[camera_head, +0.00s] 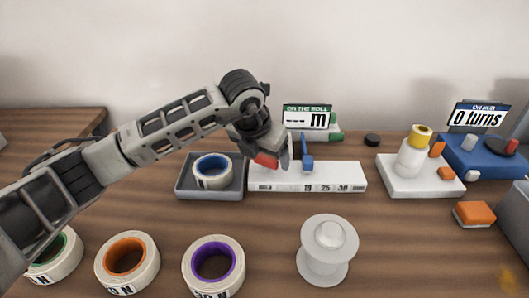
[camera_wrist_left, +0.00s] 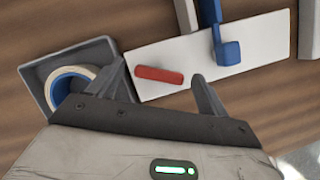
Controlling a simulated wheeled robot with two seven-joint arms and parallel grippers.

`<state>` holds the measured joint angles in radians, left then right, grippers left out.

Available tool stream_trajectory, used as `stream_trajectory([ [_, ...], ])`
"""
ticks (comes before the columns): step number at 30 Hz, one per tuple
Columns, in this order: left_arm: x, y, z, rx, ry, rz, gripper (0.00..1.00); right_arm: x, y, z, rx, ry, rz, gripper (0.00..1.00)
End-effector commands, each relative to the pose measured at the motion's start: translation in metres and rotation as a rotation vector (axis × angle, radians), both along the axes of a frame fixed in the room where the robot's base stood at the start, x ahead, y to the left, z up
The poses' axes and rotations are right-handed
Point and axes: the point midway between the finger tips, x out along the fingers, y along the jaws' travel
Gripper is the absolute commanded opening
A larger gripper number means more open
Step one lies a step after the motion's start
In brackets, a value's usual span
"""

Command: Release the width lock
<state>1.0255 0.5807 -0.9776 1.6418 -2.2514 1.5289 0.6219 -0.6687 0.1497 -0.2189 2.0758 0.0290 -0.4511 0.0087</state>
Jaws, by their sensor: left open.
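The white width gauge (camera_head: 330,178) is a low board with printed numbers along its front edge; it also shows in the left wrist view (camera_wrist_left: 265,42). A red bar (camera_wrist_left: 159,75), which looks like the width lock, lies on its left part. A blue upright piece (camera_head: 307,155) stands on the board to the right of the bar and shows in the left wrist view (camera_wrist_left: 226,48). My left gripper (camera_head: 276,163) is open and empty over the board's left part. In the left wrist view its fingers appear on either side of the red bar; contact cannot be told. My right gripper is out of view.
A grey tray (camera_head: 180,188) with a blue-cored tape roll (camera_head: 212,180) sits left of the gauge. Several tape rolls and a white spool (camera_head: 327,262) stand in front. A sign (camera_head: 307,116) stands behind; a white block (camera_head: 428,187) and blue unit (camera_head: 480,165) are right.

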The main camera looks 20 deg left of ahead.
Motion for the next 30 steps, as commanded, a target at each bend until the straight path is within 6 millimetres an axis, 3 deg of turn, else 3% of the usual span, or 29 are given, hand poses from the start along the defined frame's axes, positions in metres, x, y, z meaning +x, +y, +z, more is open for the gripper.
stream_trajectory([
  [5,-0.0001,-0.0002,-0.0001,0.000,0.000,0.000,0.78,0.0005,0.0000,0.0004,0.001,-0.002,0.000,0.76],
  [10,-0.0001,-0.0002,0.0002,-0.001,0.000,0.000,0.34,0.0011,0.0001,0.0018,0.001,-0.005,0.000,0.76],
  [20,0.0000,-0.0007,-0.0003,-0.001,-0.001,0.033,0.34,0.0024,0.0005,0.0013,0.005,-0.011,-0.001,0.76],
  [30,0.0003,-0.0024,-0.0012,-0.001,-0.002,0.235,0.34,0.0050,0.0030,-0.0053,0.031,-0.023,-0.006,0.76],
])
